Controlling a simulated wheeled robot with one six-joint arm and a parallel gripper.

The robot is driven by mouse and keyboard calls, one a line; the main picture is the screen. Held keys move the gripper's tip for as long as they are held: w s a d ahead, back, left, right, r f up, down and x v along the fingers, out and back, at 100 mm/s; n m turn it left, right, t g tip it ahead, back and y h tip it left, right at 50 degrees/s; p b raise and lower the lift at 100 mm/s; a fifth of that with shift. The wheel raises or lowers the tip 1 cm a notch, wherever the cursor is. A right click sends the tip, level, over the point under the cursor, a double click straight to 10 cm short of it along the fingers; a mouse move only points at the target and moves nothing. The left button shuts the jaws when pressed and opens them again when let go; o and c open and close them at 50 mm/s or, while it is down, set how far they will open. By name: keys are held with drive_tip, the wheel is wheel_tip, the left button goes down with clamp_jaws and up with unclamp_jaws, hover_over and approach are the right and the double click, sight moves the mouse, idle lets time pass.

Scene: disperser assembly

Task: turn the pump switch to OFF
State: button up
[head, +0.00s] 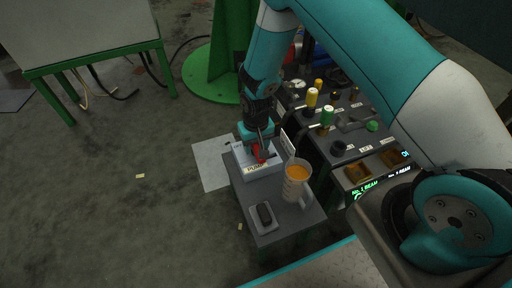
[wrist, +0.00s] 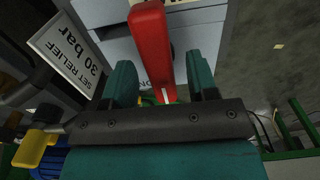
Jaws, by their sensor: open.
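The pump switch is a light grey box (head: 270,171) with a PUMP label and a red lever (head: 260,153), on a small grey side table (head: 240,187). In the wrist view the red lever (wrist: 150,45) stands large between the two teal fingers of my gripper (wrist: 161,72). The grey box face (wrist: 199,32) lies behind it. A partly covered marking that seems to read ON shows beside the lever. My gripper (head: 258,145) points down over the switch. Its fingers are open, one on each side of the lever, with visible gaps.
An orange-filled measuring jug (head: 296,180) stands close to the right of the switch. A dark device on a small tray (head: 264,215) lies in front. The control bench (head: 345,160) with knobs and a "SET RELIEF 30 bar" sign (wrist: 67,50) is beside my gripper.

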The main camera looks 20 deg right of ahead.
drive_tip(key=shift+f, duration=0.25)
drive_tip(key=c, duration=0.9)
